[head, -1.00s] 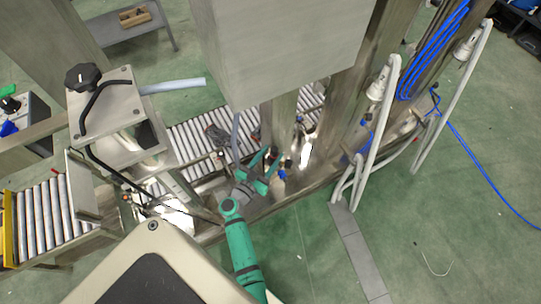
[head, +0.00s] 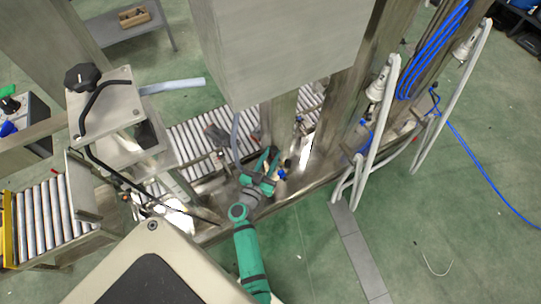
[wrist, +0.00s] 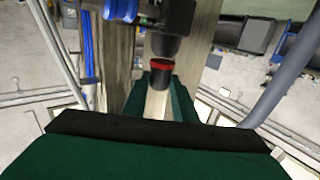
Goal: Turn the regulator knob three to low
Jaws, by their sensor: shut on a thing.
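A black knob with a red ring (wrist: 161,78) shows in the middle of the wrist view, below a larger black body (wrist: 172,25). My gripper (wrist: 156,100) has its green fingers on either side of the knob's lower end and is shut on it. In the head view my gripper (head: 268,168) is beside the steel column, with small dark and blue fittings next to it. The knob itself is too small to make out there. I cannot tell which numbered regulator it is, nor its setting.
A blue fitting (wrist: 120,10) is close by on the left in the wrist view, and a grey hose (wrist: 285,75) runs on the right. A large steel box (head: 280,45) overhangs behind my gripper. A roller conveyor (head: 195,145) lies to the left.

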